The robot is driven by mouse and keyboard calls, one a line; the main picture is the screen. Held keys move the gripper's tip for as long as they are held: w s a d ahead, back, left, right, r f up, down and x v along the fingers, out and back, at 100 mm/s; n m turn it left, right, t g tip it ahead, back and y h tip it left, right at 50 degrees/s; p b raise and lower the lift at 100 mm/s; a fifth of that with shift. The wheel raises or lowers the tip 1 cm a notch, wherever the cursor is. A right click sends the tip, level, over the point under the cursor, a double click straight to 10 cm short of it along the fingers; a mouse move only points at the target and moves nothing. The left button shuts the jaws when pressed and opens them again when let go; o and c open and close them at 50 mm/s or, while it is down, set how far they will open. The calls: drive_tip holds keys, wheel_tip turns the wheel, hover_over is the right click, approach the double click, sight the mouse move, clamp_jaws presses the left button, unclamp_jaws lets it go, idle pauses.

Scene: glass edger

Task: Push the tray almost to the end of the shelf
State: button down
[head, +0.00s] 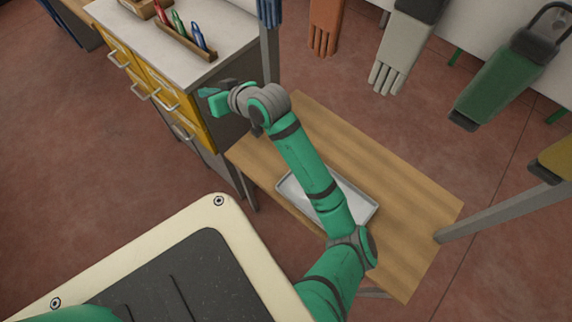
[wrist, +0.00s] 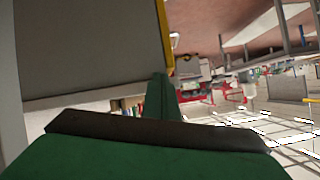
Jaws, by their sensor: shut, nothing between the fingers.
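The tray (head: 353,203) is a shallow grey metal tray lying flat on a wooden shelf (head: 405,215). In the head view my arm passes over it and hides its middle. There is bare wood on both sides of it, more toward the right. My gripper (head: 207,99) is shut and empty. It is up and left of the tray, beyond the shelf's left end and beside the yellow drawer cabinet, apart from the tray. In the wrist view a green finger (wrist: 163,98) points toward the grey cabinet side, and the tray is not in that view.
The drawer cabinet (head: 163,92) stands close by my gripper, with pens in a wooden holder on top. A grey post (head: 268,45) rises at the shelf's back left, another (head: 490,212) at its right. Gloves (head: 325,25) and a green tool (head: 495,85) hang behind.

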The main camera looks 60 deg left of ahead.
drive_tip(key=w+d+f+n+t+h, duration=0.1)
drive_tip(key=w+d+f+t+h, duration=0.1)
drive_tip(key=w+d+f+h, duration=0.55)
drive_tip(key=w+d+f+n+t+h, duration=0.25)
drive_tip(key=d+f+h, duration=0.25)
drive_tip(key=d, duration=0.5)
drive_tip(key=shift+m+g+y, duration=0.25)
drive_tip(key=shift+m+g, duration=0.1)
drive_tip(key=shift+g, duration=0.1)
wheel_tip(320, 180, down, 9)
drive_tip(key=shift+f, duration=0.1)
drive_tip(key=d, duration=0.1)
drive_tip(key=w+d, duration=0.1)
drive_tip(key=d, duration=0.1)
drive_tip(key=shift+f, duration=0.2)
drive_tip(key=shift+d, duration=0.5)
drive_tip(key=shift+s, duration=0.15)
